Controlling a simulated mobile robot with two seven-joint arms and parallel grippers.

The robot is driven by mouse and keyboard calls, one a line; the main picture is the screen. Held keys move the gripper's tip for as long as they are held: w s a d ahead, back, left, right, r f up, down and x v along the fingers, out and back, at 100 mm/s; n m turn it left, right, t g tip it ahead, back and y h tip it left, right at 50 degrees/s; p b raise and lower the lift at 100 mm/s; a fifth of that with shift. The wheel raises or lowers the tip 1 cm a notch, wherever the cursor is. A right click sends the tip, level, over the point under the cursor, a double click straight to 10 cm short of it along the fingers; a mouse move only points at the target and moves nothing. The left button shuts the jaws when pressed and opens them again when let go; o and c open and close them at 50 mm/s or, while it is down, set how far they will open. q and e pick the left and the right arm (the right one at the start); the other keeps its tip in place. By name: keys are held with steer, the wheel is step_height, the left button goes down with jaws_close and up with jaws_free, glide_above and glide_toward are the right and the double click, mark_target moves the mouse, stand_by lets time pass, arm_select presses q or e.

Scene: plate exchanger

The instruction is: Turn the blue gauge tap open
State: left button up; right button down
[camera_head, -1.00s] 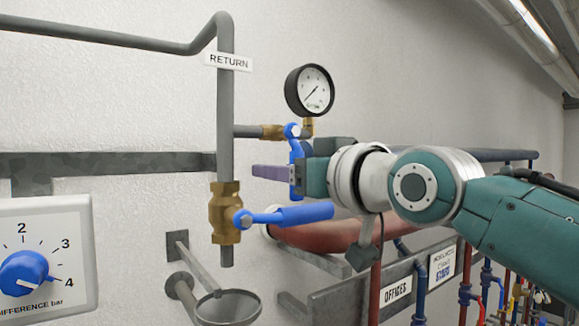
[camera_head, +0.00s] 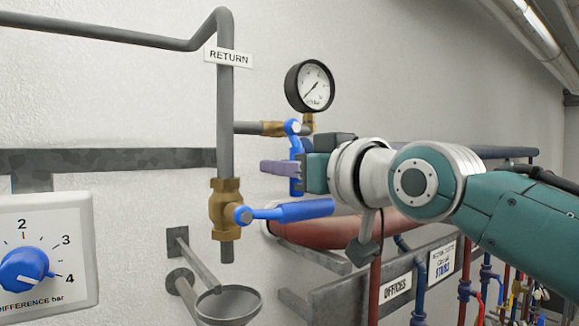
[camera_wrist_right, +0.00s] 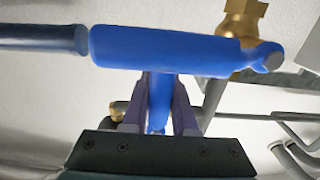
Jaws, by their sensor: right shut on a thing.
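The blue gauge tap (camera_head: 297,186) is a flat blue lever on the brass fitting below the round gauge (camera_head: 310,86). It hangs straight down from its pivot. My right gripper (camera_head: 272,168) comes from the right and is shut on this lever, with its purple fingers reaching past it to the left. In the right wrist view the lever (camera_wrist_right: 160,100) stands between the two fingers (camera_wrist_right: 158,115). The gauge needle points to the lower left. My left gripper is not in view.
A second blue lever (camera_head: 290,211) on a brass valve (camera_head: 224,210) lies level just below my gripper; it crosses the right wrist view (camera_wrist_right: 165,48). A grey RETURN pipe (camera_head: 225,120) stands to the left. A funnel (camera_head: 228,303) is below. A dial panel (camera_head: 75,215) is at the lower left.

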stand_by(0.8)
steer(key=shift+w+d+r+n+b, duration=0.15)
steer(key=shift+w+d+n+b, duration=0.2)
steer(key=shift+n+b, duration=0.75)
steer(key=shift+w+d+r+n+b, duration=0.2)
steer(key=shift+d+n+b, duration=0.25)
steer(key=shift+n+b, duration=0.7)
steer(key=shift+w+d+r+n+b, duration=0.1)
steer(key=shift+w+d+n+b, duration=0.3)
steer(key=shift+n+b, duration=0.7)
steer(key=shift+n, duration=0.25)
steer(key=c, duration=0.7)
jaws_free()
